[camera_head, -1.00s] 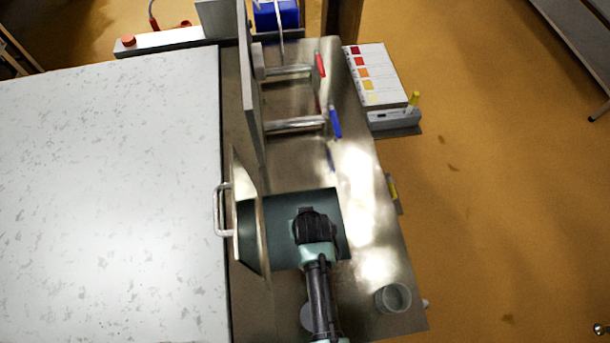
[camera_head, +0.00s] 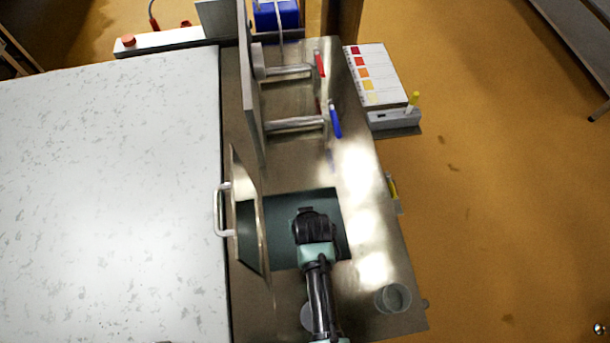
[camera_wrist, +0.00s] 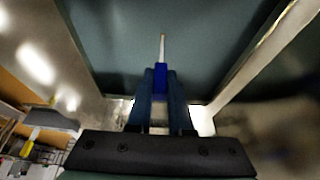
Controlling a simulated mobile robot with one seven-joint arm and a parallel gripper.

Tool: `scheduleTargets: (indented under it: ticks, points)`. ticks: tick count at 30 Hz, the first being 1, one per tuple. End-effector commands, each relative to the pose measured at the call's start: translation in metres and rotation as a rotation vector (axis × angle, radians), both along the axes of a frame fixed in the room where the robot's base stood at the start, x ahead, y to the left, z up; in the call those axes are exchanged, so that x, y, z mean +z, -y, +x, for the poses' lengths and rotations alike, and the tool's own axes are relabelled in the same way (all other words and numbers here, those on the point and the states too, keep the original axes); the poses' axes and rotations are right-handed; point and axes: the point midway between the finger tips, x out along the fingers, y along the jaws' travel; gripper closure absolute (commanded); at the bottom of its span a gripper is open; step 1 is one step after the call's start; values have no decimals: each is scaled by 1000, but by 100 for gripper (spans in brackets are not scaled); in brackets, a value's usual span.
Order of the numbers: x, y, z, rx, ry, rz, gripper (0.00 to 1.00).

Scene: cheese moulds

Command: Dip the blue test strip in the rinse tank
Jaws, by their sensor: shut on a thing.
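My gripper (camera_head: 306,210) is over the opening of the rinse tank (camera_head: 280,205), a dark green well in the steel bench. In the wrist view the fingers (camera_wrist: 160,95) are shut on the blue test strip (camera_wrist: 160,80). Its thin pale tip (camera_wrist: 163,48) points away from the fingers into the tank (camera_wrist: 215,40). The strip is hidden under my gripper in the head view. I cannot tell whether the tip touches liquid. A steel lid (camera_head: 256,235) with a white handle (camera_head: 219,210) stands tilted at the tank's left side.
Two bars with a red handle (camera_head: 319,63) and a blue handle (camera_head: 335,120) stick out from an upright panel (camera_head: 248,85) behind the tank. A cup (camera_head: 393,298) stands front right.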

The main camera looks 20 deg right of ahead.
Motion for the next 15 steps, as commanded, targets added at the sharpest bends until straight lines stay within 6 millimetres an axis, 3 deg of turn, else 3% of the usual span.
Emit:
scheduleTargets:
  ticks: [5,15]
  points:
    - [5,0,0,0,0,0,100]
    - [40,0,0,0,0,0,100]
